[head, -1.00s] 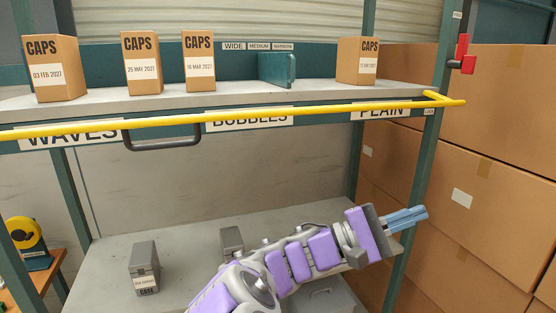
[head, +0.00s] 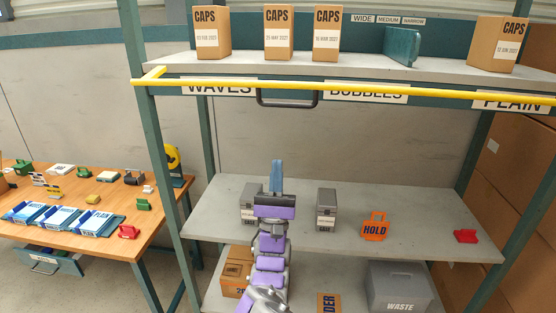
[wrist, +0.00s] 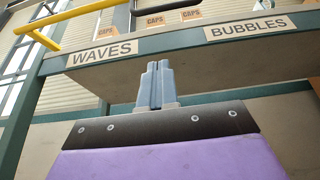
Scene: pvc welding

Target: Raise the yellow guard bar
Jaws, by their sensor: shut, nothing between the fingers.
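The yellow guard bar (head: 370,93) runs along the front edge of the upper shelf in the head view. A dark handle (head: 287,104) hangs from it, between the WAVES and BUBBLES labels. The bar's left end also shows at the upper left of the wrist view (wrist: 75,14). My gripper (head: 277,163) points upward in front of the rack, below the handle and apart from it. Its blue fingers (wrist: 156,82) are together and empty in the wrist view, below the shelf front.
The upper shelf (head: 350,66) holds several CAPS boxes. The lower shelf (head: 350,200) holds grey cases, an orange HOLD sign (head: 375,227) and a red piece (head: 466,236). A wooden table (head: 100,210) with many items stands at left. A grey WASTE bin (head: 400,287) is below.

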